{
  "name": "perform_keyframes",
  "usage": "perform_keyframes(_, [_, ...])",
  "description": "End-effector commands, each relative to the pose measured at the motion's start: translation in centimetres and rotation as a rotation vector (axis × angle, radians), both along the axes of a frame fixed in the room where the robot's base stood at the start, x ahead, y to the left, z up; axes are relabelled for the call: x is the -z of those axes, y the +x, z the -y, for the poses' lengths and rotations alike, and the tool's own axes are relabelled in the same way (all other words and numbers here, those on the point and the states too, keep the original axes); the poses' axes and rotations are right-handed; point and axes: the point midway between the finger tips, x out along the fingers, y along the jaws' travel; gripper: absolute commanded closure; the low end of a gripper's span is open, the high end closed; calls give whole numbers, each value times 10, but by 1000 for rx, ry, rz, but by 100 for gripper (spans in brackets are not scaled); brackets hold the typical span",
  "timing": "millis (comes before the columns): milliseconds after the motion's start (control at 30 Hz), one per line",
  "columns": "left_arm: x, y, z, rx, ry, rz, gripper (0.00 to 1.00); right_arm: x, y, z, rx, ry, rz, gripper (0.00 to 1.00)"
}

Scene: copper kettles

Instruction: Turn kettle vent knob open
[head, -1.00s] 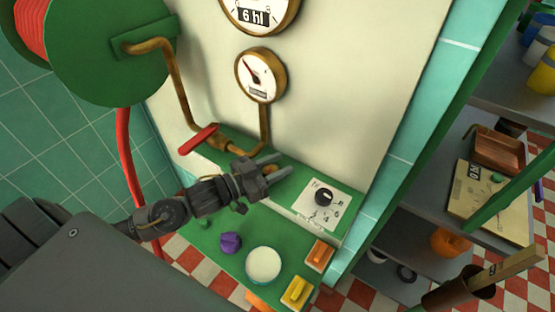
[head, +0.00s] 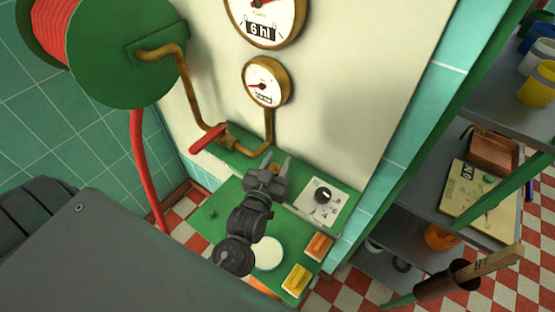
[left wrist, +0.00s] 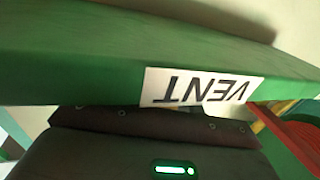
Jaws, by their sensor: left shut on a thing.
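My left gripper (head: 278,161) is at the back of the green ledge in the head view, its fingers pointing toward the cream wall. It is shut on a small brass-coloured piece (head: 275,168), mostly hidden between the fingers, which I take to be the vent knob. In the left wrist view a white label reading VENT (left wrist: 203,87), upside down, is on a green ledge edge (left wrist: 70,60). The knob and fingertips do not show there. My right gripper is not in view.
A black dial (head: 323,195) on a white plate is close right of the gripper, and a red lever (head: 208,138) on the brass pipe is to its left. Orange (head: 319,246) and yellow (head: 296,279) switches stand in front. A small gauge (head: 266,82) hangs above.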

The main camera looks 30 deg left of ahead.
Motion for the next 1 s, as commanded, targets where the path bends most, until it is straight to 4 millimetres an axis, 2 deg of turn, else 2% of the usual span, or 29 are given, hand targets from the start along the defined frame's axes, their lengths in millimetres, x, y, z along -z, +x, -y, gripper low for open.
perform_keyframes(533, [-1, 0, -1, -23, 0, 3, 86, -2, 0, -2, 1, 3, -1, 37])
perform_keyframes(567, [-1, 0, -1, -23, 0, 3, 59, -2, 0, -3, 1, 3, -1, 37])
perform_keyframes(700, [-1, 0, -1, -23, 0, 3, 41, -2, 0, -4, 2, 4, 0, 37])
perform_keyframes(1000, [0, -1, 0, -22, 0, 2, 41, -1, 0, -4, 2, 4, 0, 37])
